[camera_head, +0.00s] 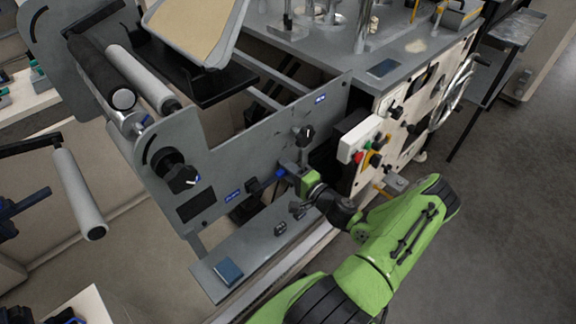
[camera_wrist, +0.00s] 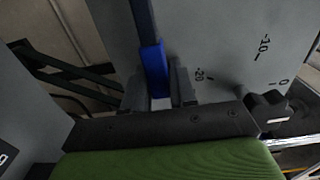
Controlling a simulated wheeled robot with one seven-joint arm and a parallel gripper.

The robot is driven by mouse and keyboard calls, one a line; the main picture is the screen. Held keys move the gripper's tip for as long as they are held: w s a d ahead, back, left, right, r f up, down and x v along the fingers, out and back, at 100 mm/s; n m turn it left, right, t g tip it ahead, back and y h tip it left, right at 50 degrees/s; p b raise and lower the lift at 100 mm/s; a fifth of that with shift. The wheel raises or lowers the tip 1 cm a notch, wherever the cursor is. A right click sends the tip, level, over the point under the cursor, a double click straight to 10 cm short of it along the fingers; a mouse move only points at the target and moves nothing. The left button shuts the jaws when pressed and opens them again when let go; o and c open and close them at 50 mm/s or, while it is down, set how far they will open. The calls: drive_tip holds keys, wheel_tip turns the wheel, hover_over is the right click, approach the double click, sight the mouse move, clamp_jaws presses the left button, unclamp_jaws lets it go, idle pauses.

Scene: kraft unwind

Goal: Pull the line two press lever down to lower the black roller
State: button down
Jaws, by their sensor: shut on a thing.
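A lever with a bright blue grip (camera_wrist: 155,68) runs between the fingers of my gripper (camera_wrist: 158,92) in the wrist view. My gripper is shut on this blue grip, and the lever's darker part continues upward beyond it. The view does not show which line the lever belongs to. A black roller (camera_head: 98,68) lies at the upper left, alongside a light grey roller (camera_head: 146,82).
The grey side plate (camera_head: 235,165) stands close behind my gripper and bears a black knob (camera_head: 182,178). A control box (camera_head: 362,140) with coloured buttons is right of my gripper. A scale (camera_wrist: 262,42) is marked on the plate. Open floor (camera_head: 490,220) lies to the right.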

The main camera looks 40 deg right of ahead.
drive_tip(key=shift+f, duration=0.25)
drive_tip(key=c, duration=1)
unclamp_jaws()
drive_tip(key=s+p, duration=0.2)
drive_tip(key=s, duration=1.3)
drive_tip(key=shift+s+d, duration=0.2)
drive_tip(key=shift+s, duration=0.2)
drive_tip(key=shift+r, duration=0.1)
